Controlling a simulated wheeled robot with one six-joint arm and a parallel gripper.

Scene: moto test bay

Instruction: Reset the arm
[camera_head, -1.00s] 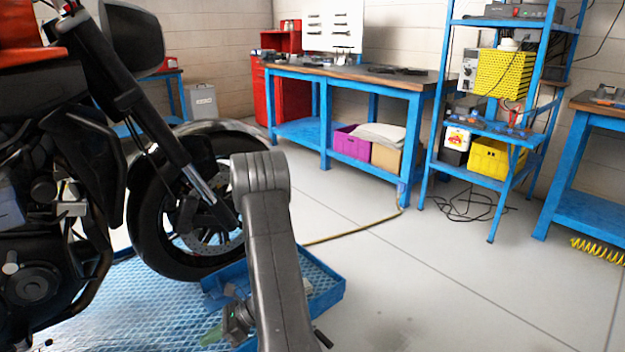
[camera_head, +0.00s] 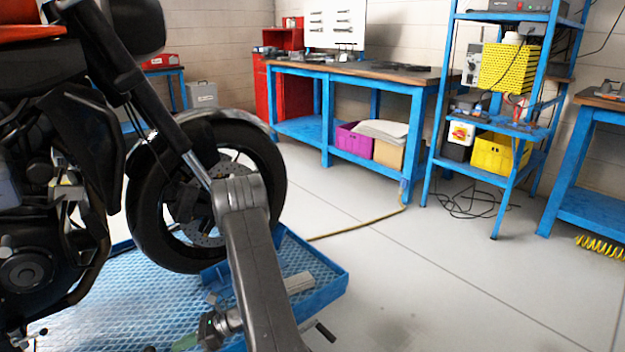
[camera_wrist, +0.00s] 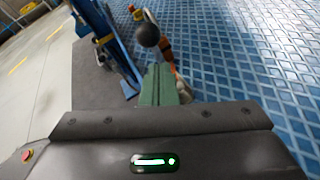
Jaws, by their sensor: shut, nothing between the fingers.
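My gripper shows in the wrist view as two green fingers (camera_wrist: 160,86) pressed together with nothing between them. In the head view my arm rises in front of the blue tray, and the gripper's green tip (camera_head: 184,343) points down-left near the bottom edge, low over the blue ramp. My forearm hides part of the tray and the motorcycle's wheel.
A motorcycle (camera_head: 150,130) stands at left on a blue diamond-patterned platform (camera_head: 110,295). A blue tray (camera_head: 322,293) holding a light grey block lies right beside my arm. A workbench (camera_head: 415,100) and shelf stand behind.

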